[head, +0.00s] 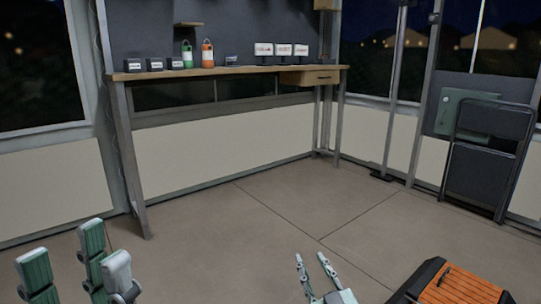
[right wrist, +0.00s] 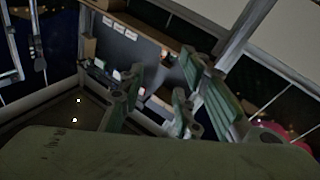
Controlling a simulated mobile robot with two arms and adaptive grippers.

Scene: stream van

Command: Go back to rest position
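My left gripper (head: 66,248) is at the lower left of the head view, with its green and grey fingers pointing up. The fingers stand apart and nothing shows between them. My right gripper (head: 311,258) is at the bottom centre of the head view, low above the floor. Its two thin fingers are spread and empty. The right gripper also fills the middle of the right wrist view (right wrist: 157,90), with its green fingers apart and no object between them. Both grippers are well away from the workbench.
A workbench (head: 220,73) stands against the far wall, with several black boxes, a green bottle (head: 187,54), an orange bottle (head: 208,53) and white cards on it. An orange-topped black case (head: 455,287) is at the lower right. A folded chair (head: 480,170) leans at the right. The middle floor is clear.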

